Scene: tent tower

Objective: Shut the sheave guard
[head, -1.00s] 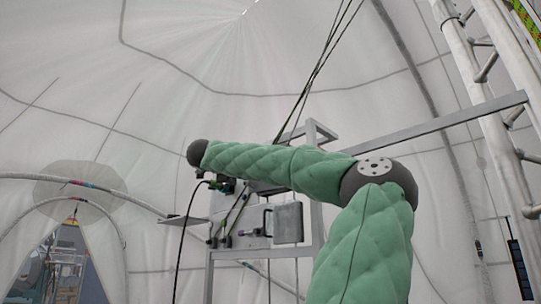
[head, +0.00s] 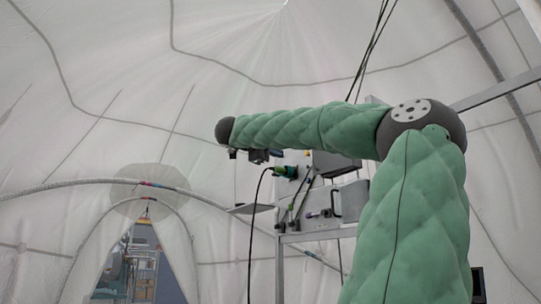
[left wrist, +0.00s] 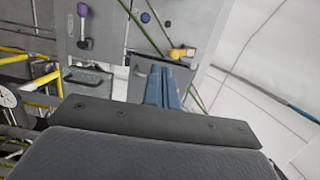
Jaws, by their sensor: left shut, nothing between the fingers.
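A metal frame (head: 279,270) holds the grey equipment in the head view. A light grey box or flap (head: 352,199) with a dark handle sits on it, and a darker box (head: 338,164) is above. I cannot tell for sure which part is the sheave guard. My left gripper (head: 262,156) shows small and dark under the far end of my green padded arm, left of the boxes. In the left wrist view its blue-grey fingers (left wrist: 167,72) are shut and empty, in front of a grey panel (left wrist: 111,45) with handles and knobs. My right gripper is out of view.
A black cable (head: 250,235) hangs left of the frame, near a thin flat shelf (head: 250,208). Dark ropes (head: 370,48) run up behind my arm. A tent doorway (head: 143,265) is at the left.

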